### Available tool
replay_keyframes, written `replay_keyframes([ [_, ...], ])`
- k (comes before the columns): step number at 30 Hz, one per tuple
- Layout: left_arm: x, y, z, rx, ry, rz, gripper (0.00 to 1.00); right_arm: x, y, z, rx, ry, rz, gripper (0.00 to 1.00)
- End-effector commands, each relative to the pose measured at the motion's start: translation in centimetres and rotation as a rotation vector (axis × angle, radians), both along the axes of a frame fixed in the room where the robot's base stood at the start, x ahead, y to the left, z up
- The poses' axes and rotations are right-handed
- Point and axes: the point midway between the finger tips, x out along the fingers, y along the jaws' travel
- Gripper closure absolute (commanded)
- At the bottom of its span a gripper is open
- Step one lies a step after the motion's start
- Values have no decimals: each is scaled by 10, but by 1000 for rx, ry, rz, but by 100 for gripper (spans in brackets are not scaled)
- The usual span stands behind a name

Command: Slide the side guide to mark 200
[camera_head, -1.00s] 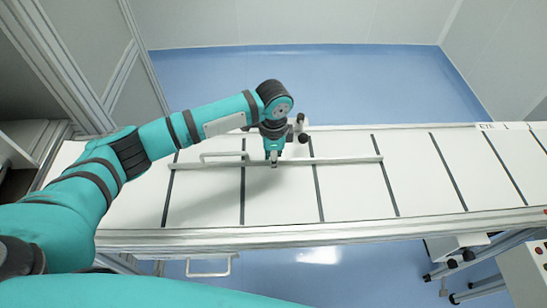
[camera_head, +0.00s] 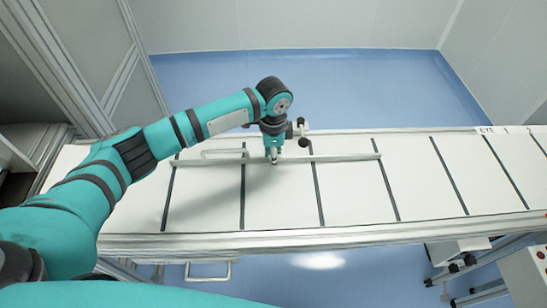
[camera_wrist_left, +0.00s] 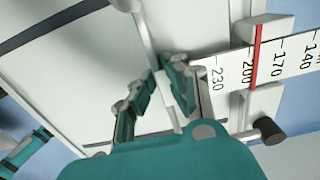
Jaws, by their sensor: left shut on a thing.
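In the left wrist view the fingers (camera_wrist_left: 172,62) close on the edge of the guide (camera_wrist_left: 142,30). A white scale strip (camera_wrist_left: 293,55) reads 230, 200, 170 and 140. A red line (camera_wrist_left: 257,58) crosses the strip right beside the numeral 200. The 200 tick itself is hard to make out. My right gripper is out of view.
The belt (camera_head: 350,195) has dark cross stripes and is clear right of the guide. Black knobs (camera_head: 303,142) stand at its far edge, close to my wrist; one shows in the left wrist view (camera_wrist_left: 269,130). A metal handle (camera_head: 208,271) hangs below the front rail.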

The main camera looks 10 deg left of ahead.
Motion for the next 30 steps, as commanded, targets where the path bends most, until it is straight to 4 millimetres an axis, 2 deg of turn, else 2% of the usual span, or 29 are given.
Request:
replay_keyframes([
  [7, 8, 2, 2, 0, -5, 1, 100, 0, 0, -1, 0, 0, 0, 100],
  [8, 7, 2, 2, 0, -4, 0, 88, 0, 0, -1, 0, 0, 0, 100],
  [13, 7, 2, 1, 1, -3, 0, 66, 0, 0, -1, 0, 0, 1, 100],
  [23, 6, 1, 4, 0, -2, 0, 65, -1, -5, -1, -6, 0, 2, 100],
  [26, 7, 2, 14, -1, -3, 0, 65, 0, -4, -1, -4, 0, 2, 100],
  [30, 7, 1, 41, -2, -5, 0, 65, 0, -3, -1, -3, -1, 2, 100],
])
